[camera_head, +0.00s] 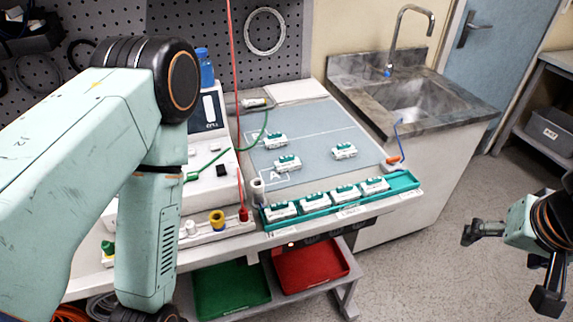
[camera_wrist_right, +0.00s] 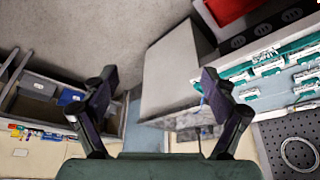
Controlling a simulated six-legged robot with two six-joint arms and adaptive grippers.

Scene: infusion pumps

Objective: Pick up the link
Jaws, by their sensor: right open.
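No single thing is clearly marked as the link. Candidates are small white-and-teal devices: three on the grey-blue mat, namely a rear one (camera_head: 276,141), a front one (camera_head: 287,163) beside the letter A, and a right one (camera_head: 344,151). Several more like them (camera_head: 345,192) stand in a row in a teal tray (camera_head: 411,182) at the bench's front edge. My right gripper (camera_head: 507,268) is open and empty at far right, over the floor and well away from the bench. Its spread fingers (camera_wrist_right: 158,80) show in the wrist view. My left arm crosses the left side; its gripper is out of frame.
A sink (camera_head: 415,97) with a tap stands right of the bench. Green (camera_head: 230,288) and red (camera_head: 308,264) bins sit below. The floor between bench and right gripper is clear.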

